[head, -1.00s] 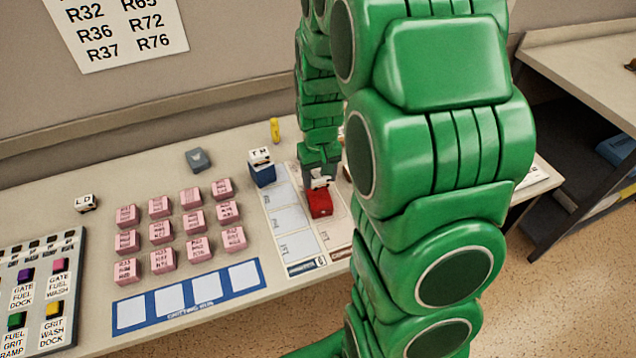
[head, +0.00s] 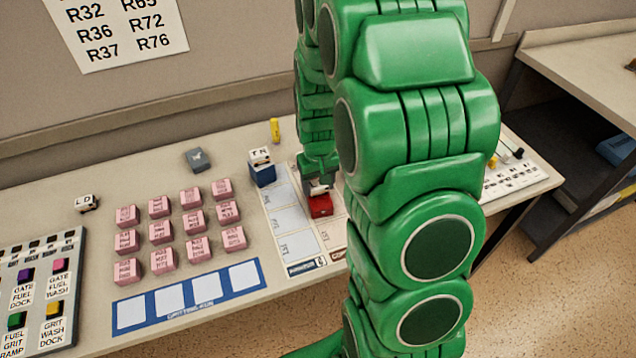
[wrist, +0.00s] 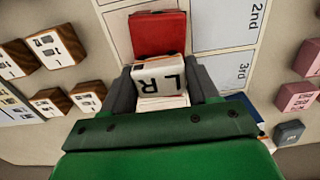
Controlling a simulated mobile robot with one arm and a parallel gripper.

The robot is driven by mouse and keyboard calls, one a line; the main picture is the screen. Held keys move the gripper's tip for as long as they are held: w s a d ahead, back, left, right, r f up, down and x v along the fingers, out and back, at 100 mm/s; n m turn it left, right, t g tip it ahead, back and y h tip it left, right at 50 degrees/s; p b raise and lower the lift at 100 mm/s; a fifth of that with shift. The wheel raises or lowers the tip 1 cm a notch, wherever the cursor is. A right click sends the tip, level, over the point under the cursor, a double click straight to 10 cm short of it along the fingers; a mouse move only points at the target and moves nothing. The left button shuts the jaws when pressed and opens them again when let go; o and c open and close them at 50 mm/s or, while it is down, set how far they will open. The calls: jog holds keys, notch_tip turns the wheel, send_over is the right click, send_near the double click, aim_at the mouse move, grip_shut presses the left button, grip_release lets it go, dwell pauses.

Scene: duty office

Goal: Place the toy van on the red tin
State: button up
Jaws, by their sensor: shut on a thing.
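The toy van is a small white block with black letters on top, seen in the wrist view (wrist: 160,74). My gripper (wrist: 161,88) is shut on its sides. The red tin (head: 320,206) stands on a printed sheet on the table, and it also shows in the wrist view (wrist: 158,32), just beyond the van. In the head view my gripper (head: 318,184) is low at the tin's back side, and the van is mostly hidden by it. I cannot tell whether the van touches the tin.
A blue tin (head: 263,174) with another white van (head: 260,156) on top stands left of my gripper. A van marked LD (head: 86,203), a grey block (head: 198,160), several pink blocks (head: 195,220) and a yellow cylinder (head: 275,131) are on the table.

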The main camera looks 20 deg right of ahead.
jog(key=shift+f, duration=0.1)
jog(key=o, duration=1)
jog(key=shift+o, duration=0.2)
notch_tip(320, 180, up, 12)
jog(key=s+a+r, duration=0.2)
jog(key=s+r, duration=0.1)
jog(key=s, duration=0.7)
jog(key=s+a+r+g, duration=0.1)
jog(key=s+a+r, duration=0.1)
jog(key=s, duration=0.8)
jog(key=s+a+r, duration=0.3)
jog(key=s+r, duration=0.2)
jog(key=s, duration=0.5)
jog(key=shift+g, duration=0.4)
jog(key=shift+f, duration=0.1)
